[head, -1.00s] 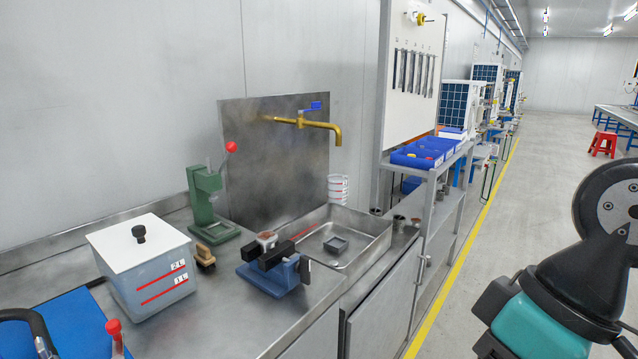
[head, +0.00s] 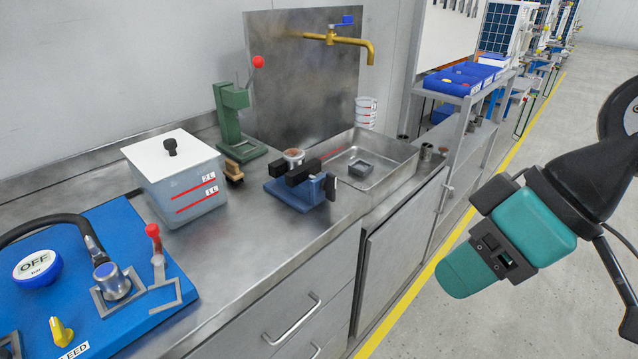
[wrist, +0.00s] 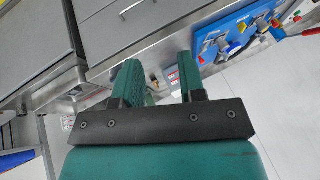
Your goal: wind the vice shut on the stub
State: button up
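The vice (head: 291,196) has a blue body and dark jaws, and sits on the steel bench near the sink tray. A short grey round piece with a brown top, which looks like the stub (head: 293,158), stands upright at the jaws. I cannot tell how tightly the jaws sit against it. A small dark handle (head: 330,187) shows at the vice's right end. My gripper (head: 466,277) is over the floor, right of the bench and well away from the vice. In the wrist view my gripper (wrist: 160,72) has its two fingers apart with nothing held between them.
A white-lidded tank (head: 175,180), a brush (head: 233,171) and a green press (head: 236,125) stand left of the vice. A blue panel (head: 110,285) with a hose and red lever is front left. A sink tray (head: 395,165) with a small grey block lies right. The bench front is clear.

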jog(key=w+a+f+n+t+y+b, duration=0.1)
jog(key=w+a+f+n+y+b, duration=0.1)
jog(key=w+a+f+y+b, duration=0.4)
jog(key=t+y+b, duration=0.2)
jog(key=t+b, duration=0.7)
jog(key=b, duration=0.2)
send_near(336, 183)
jog(key=p+x, duration=0.5)
jog(key=x, duration=0.5)
jog(key=shift+a, duration=0.15)
jog(key=shift+m, duration=0.3)
grip_shut()
